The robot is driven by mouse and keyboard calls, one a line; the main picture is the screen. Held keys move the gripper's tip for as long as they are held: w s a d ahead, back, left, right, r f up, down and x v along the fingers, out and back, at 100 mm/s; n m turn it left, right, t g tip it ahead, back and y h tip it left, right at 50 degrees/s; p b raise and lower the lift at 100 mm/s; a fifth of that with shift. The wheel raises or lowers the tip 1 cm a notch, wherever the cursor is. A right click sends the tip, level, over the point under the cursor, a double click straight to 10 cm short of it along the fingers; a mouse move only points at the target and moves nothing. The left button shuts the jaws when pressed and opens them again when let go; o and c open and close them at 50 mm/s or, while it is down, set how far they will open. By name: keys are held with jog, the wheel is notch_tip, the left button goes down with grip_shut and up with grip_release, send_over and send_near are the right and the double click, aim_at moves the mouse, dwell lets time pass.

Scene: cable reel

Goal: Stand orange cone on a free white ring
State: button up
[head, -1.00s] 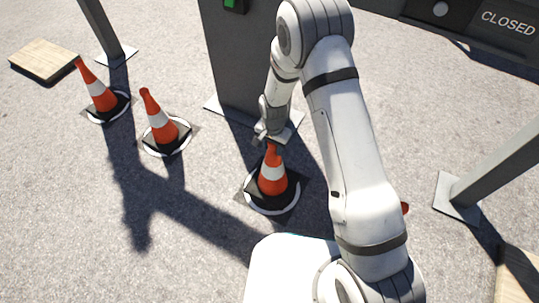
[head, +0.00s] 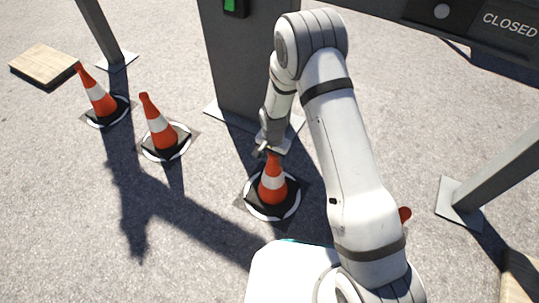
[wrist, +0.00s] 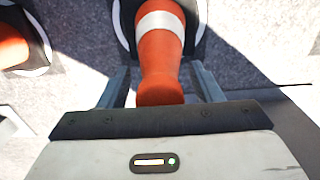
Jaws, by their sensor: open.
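An orange cone with a white band (head: 272,190) stands upright on a white ring (head: 270,218) at the middle of the head view. My gripper (head: 270,150) is over its tip. In the wrist view the open fingers (wrist: 163,85) stand either side of the cone's narrow top (wrist: 160,85), with gaps visible. Two more cones stand upright on white rings at the left: one nearer (head: 160,128) and one farther (head: 100,98). A small orange piece (head: 404,214) shows behind my arm at the right; the rest is hidden. I see no empty ring.
A grey post (head: 238,70) with a green light stands just behind the gripper. A barrier marked CLOSED (head: 480,22) crosses the upper right. Another post (head: 495,172) stands at right. Wooden slabs (head: 42,62) lie at the edges. Pavement at lower left is clear.

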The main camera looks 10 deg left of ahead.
notch_tip(320, 180, up, 11)
jog(key=p, duration=0.5)
jog(key=shift+r, duration=0.6)
jog(key=shift+d+r, duration=0.15)
jog(key=shift+r, duration=0.05)
jog(key=s+d+r+n, duration=0.1)
jog(key=s+d+r, duration=0.3)
jog(key=d+r, duration=0.3)
jog(key=s+d+r+n+t, duration=0.1)
jog(key=s+d+r, duration=0.2)
jog(key=d+r, duration=0.45)
jog(key=s+d+r+n, duration=0.1)
jog(key=s+d+r, duration=0.35)
jog(key=r, duration=0.45)
jog(key=s+d+r, duration=0.3)
jog(key=s, duration=0.5)
jog(key=shift+d+r+n, duration=0.25)
jog(key=shift+d+n, duration=0.15)
